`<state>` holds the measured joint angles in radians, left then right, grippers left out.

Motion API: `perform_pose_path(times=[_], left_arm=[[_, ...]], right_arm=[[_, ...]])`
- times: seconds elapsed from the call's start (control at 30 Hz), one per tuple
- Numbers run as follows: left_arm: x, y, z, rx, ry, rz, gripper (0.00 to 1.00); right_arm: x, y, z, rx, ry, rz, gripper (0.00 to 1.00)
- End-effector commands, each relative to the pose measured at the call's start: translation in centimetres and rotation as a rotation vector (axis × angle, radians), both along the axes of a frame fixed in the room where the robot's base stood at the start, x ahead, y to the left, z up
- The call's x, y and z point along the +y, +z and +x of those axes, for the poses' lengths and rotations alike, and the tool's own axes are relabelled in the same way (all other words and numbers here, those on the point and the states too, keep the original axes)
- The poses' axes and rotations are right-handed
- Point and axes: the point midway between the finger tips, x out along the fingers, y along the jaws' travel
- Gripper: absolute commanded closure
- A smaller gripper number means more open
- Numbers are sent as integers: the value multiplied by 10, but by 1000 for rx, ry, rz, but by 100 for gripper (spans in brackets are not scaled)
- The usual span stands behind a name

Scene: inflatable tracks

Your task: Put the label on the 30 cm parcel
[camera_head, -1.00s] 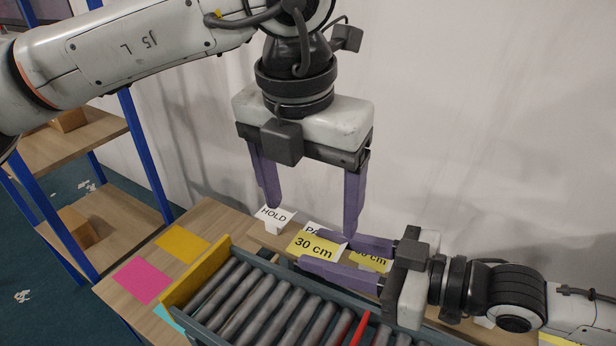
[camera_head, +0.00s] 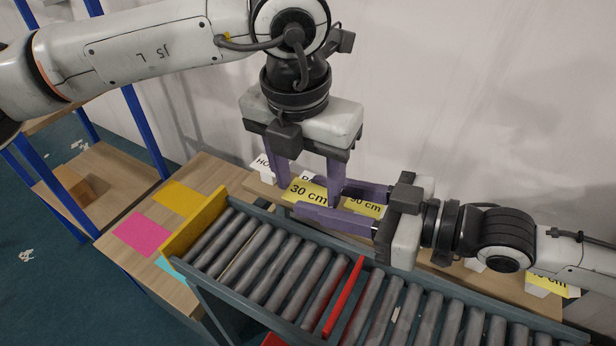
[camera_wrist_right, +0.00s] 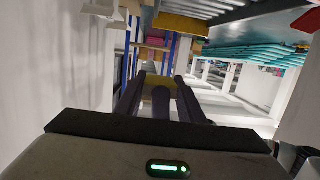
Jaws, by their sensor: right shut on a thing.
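The yellow "30 cm" label (camera_head: 302,190) stands out beyond the conveyor's far side, at the tips of my right gripper (camera_head: 318,199). The right gripper comes in from the right, and its purple fingers are shut on the label. In the right wrist view a yellow piece (camera_wrist_right: 158,80) shows between the fingers, with a dark purple finger shape in front of it. My left gripper (camera_head: 309,194) points down from above, its fingers apart on either side of the label; I cannot tell whether they touch it. No parcel marked 30 cm can be made out.
The roller conveyor (camera_head: 270,262) has a yellow end plate (camera_head: 195,222) and a red bar (camera_head: 343,297). Behind it are a "HOLD" card (camera_head: 262,168) and another yellow label (camera_head: 364,207). Pink (camera_head: 143,233) and yellow (camera_head: 183,197) squares lie on the table. A brown box (camera_head: 77,187) sits on a shelf.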

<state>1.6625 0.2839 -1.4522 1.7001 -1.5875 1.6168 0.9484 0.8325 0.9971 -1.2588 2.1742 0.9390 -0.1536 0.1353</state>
Motion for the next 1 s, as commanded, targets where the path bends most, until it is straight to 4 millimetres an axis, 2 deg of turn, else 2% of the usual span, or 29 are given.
perform_pose_path(times=[0.03,0.07,0.17,0.2,0.3,0.33,0.67,1.0], left_arm=[[-1,0,0,1,-1,-2,61],[-1,0,0,0,-1,-2,66],[-1,0,-1,0,-1,-3,67],[-1,1,-1,0,-1,-3,67],[-1,1,-1,0,-1,-3,67],[-1,1,-1,0,-1,-3,67],[-1,1,0,0,-1,-2,67],[-1,1,0,0,-1,-2,67]], right_arm=[[0,0,0,0,0,0,85],[0,0,0,0,0,0,85],[0,0,0,0,0,0,85],[0,0,0,0,0,0,62],[0,0,0,0,0,0,45],[0,0,0,0,0,0,43],[-2,0,-1,0,0,-1,43],[-35,9,-16,-7,2,-7,43]])
